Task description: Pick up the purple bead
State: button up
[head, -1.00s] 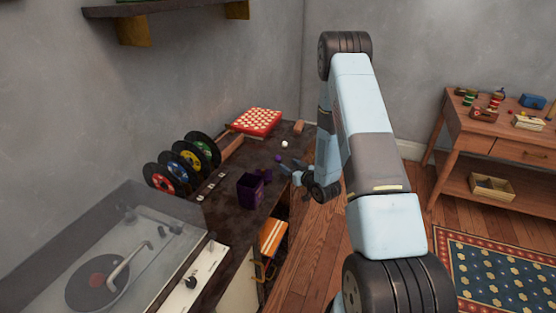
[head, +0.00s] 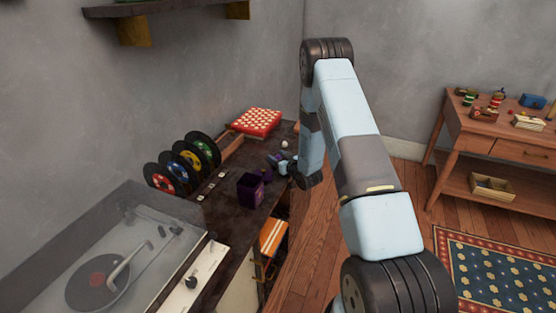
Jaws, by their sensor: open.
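My gripper (head: 277,160) is open, low over the far part of the dark cabinet top, beyond the purple open box. The purple bead showed at this spot earlier; now I cannot make it out apart from the gripper's fingers, which seem to be at or around it. Whether they touch it I cannot tell.
The dark purple box (head: 250,191) stands on the dark cabinet top (head: 222,208). A small white ball (head: 284,144) lies just beyond my gripper. A red-and-white checkered board (head: 256,122), several upright records (head: 188,162) and a turntable (head: 105,280) are also there.

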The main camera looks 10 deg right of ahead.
jog(key=c, duration=1)
grip_shut()
